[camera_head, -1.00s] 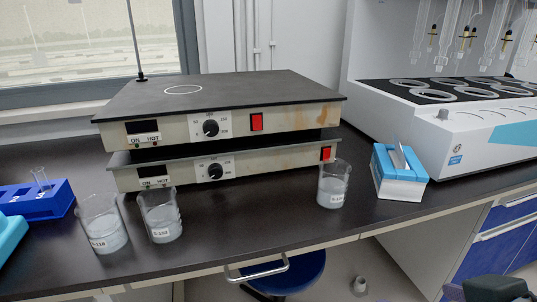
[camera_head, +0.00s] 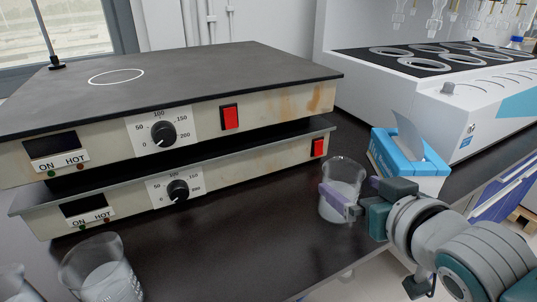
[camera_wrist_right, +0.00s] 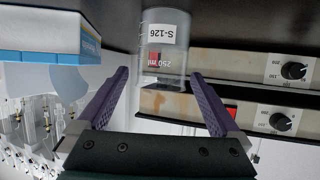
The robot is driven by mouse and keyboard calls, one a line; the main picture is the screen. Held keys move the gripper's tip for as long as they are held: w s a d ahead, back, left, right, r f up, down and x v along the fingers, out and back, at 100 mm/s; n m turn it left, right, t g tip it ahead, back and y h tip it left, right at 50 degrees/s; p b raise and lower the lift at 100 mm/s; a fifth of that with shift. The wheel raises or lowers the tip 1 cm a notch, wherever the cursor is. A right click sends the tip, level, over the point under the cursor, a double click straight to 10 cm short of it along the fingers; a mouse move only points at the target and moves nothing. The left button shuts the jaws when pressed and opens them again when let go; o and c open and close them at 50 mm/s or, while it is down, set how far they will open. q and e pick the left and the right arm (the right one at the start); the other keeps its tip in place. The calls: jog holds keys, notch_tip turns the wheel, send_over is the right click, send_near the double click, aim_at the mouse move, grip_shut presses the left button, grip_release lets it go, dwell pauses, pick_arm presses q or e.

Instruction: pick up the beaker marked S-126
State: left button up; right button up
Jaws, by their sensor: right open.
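The beaker marked S-126 (camera_head: 343,172) is clear glass and stands upright on the dark bench, right of the hot plates. Its label reads upside down in the right wrist view (camera_wrist_right: 163,52); in the head view my finger covers the label area. My right gripper (camera_head: 348,187) reaches in from the right, open, its purple fingers level with the beaker. One finger passes in front of the glass in the head view. In the wrist view the beaker lies between the lines of the fingertips (camera_wrist_right: 158,75); I cannot tell whether they touch it. My left gripper is out of view.
Two stacked hot plates (camera_head: 160,125) fill the left and middle. A blue and white tissue box (camera_head: 408,165) stands close behind my right gripper. Another beaker (camera_head: 102,272) is at the front left, with a further one cut off beside it. A white apparatus (camera_head: 440,110) is at back right.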

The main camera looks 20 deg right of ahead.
jog(key=b+x, duration=0.1)
jog(key=x, duration=0.3)
jog(key=shift+w+a+f, duration=0.1)
jog(key=shift+a+f, duration=0.05)
jog(key=shift+f, duration=0.1)
jog(key=c, duration=1.4)
